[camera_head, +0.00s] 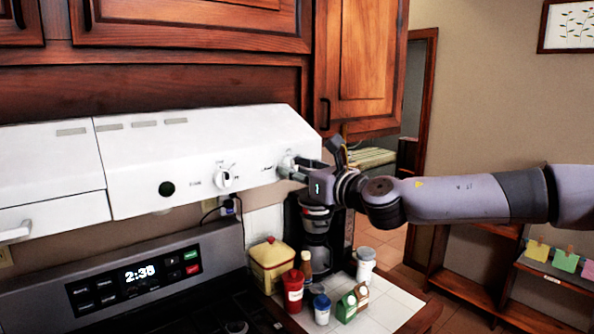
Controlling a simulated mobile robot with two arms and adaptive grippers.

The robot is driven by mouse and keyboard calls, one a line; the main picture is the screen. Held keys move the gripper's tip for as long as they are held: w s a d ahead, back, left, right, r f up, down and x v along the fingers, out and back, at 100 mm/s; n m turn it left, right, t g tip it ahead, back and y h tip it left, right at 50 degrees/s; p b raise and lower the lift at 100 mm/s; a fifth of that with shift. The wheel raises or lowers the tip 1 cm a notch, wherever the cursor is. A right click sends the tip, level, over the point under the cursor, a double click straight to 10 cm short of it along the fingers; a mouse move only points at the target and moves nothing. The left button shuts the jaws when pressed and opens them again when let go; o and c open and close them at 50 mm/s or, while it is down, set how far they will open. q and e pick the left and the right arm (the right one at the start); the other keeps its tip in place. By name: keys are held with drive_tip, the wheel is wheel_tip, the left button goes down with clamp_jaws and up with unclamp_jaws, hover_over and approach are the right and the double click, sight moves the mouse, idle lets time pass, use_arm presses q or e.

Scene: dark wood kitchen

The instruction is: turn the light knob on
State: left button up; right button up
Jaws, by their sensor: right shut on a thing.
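The white range hood (150,165) has two white round knobs on its front. The right-hand knob (286,162) is partly hidden by my right gripper (289,170), which reaches in from the right. Its fingers are shut on that knob at the hood's right end. The other knob (224,177) stands free to the left, with its pointer bar tilted. The lettering beside the knobs is too small to read, so I cannot tell from it which one is the light knob. My left gripper is not in view.
Wooden cabinets (190,25) hang above the hood. Below my right gripper are a coffee maker (316,225), a yellow canister (271,262) and several small bottles and shakers on a tiled counter (388,305). The stove panel (135,277) is at lower left.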

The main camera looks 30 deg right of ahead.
clamp_jaws()
drive_tip(key=shift+a+r+m+b, duration=0.1)
drive_tip(key=shift+m+b, duration=1.5)
drive_tip(key=shift+m, duration=1.35)
drive_tip(key=shift+a+r+m+b, duration=0.1)
drive_tip(key=shift+m+b, duration=1.45)
drive_tip(key=shift+m, duration=1.4)
drive_tip(key=o, duration=1)
unclamp_jaws()
drive_tip(key=shift+f, duration=0.1)
